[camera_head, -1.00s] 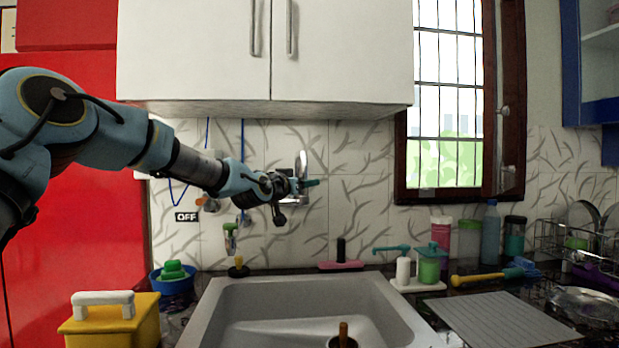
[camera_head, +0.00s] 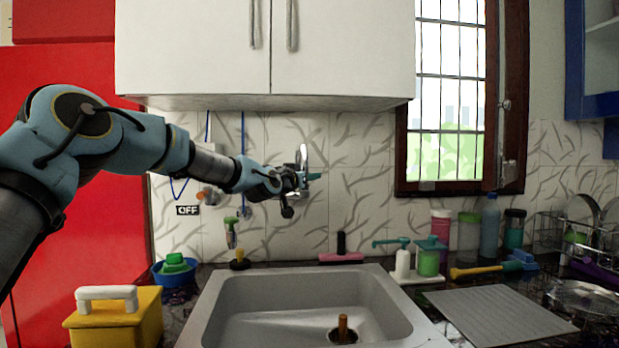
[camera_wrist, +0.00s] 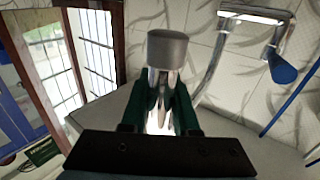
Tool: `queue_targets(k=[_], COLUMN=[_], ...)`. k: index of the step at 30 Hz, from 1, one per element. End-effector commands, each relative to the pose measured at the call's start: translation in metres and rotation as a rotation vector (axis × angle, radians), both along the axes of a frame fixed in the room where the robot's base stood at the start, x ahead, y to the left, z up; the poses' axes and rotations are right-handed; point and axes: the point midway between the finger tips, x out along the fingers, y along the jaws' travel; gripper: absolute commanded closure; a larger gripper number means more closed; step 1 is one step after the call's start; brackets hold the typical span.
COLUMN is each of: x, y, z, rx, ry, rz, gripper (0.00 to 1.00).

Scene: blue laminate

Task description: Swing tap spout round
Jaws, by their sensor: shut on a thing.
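The chrome tap spout (camera_head: 302,156) stands out from the tiled wall above the sink (camera_head: 225,312). My gripper (camera_head: 308,177) reaches it from the left, with its teal fingers at the spout. In the wrist view, my gripper (camera_wrist: 158,112) has its dark green fingers on either side of a chrome piece. The round grey end of the spout (camera_wrist: 167,48) rises just beyond the fingertips. My gripper is shut on the spout. The tap's body is mostly hidden behind my wrist in the head view.
White cupboards (camera_head: 200,50) hang above my arm. A barred window (camera_head: 450,95) is at right. Bottles (camera_head: 489,228) and soap dispensers (camera_head: 428,260) stand right of the sink. A yellow box (camera_head: 115,325) and blue bowl (camera_head: 175,275) are at left. The sink basin is mostly clear.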

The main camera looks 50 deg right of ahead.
Motion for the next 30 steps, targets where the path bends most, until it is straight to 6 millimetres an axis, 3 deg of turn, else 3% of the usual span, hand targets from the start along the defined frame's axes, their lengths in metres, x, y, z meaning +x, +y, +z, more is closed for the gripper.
queue_targets(k=[4,30], x=[-0.0001,-0.0003], y=[0.0001,0.0], z=[0.0,0.0], rx=[0.0,0.0], ry=[0.0,0.0], rz=[0.0,0.0], gripper=[1.0,1.0])
